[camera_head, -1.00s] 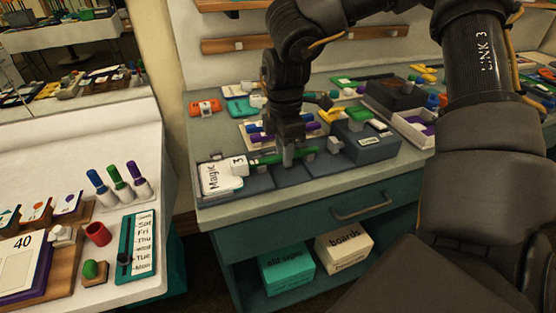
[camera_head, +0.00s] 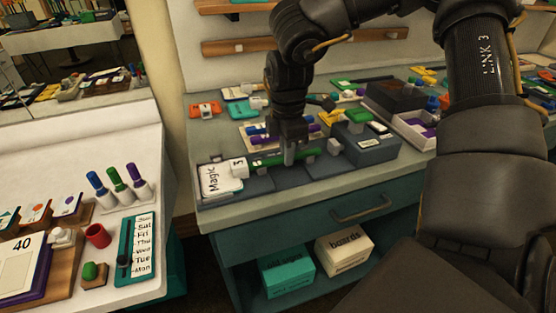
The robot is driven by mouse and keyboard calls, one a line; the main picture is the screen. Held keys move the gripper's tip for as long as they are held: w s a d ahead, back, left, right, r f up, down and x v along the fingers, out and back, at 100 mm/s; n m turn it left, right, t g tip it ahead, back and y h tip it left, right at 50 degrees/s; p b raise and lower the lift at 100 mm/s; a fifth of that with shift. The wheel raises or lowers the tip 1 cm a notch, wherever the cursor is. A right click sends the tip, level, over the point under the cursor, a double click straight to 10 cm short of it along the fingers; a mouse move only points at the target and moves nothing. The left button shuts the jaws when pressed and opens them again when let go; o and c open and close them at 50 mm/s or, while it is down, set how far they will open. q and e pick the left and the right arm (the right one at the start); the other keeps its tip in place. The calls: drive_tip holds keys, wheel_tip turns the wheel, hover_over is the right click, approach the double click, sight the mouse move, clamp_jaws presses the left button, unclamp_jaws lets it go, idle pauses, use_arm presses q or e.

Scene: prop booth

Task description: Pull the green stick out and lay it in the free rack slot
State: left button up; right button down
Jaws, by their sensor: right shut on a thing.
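The green stick (camera_head: 268,161) lies roughly level across the front of the dark tray (camera_head: 322,167). My right gripper (camera_head: 289,157) reaches down from above and is shut on the stick near its middle. The stick's left end is close to a white block marked 3 (camera_head: 239,168); I cannot tell whether they touch. Its right end points toward a small white block (camera_head: 335,146). Behind the gripper is a pale rack (camera_head: 246,132) with blue and purple sticks. My gripper hides part of the rack, so its free slot cannot be made out. My left gripper is not in view.
A white "Magic" card (camera_head: 217,182) lies at the tray's left end. A grey-blue box (camera_head: 371,149) with a green piece on top stands close to the right of the stick. Orange, teal and yellow props crowd the back. The counter's front strip is clear.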

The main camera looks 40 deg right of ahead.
drive_tip(key=shift+s+d, duration=0.2)
drive_tip(key=shift+d, duration=0.3)
drive_tip(key=shift+s+d, duration=0.15)
drive_tip(key=shift+d, duration=0.3)
drive_tip(key=shift+r+p, duration=1.8)
drive_tip(key=shift+r, duration=1.75)
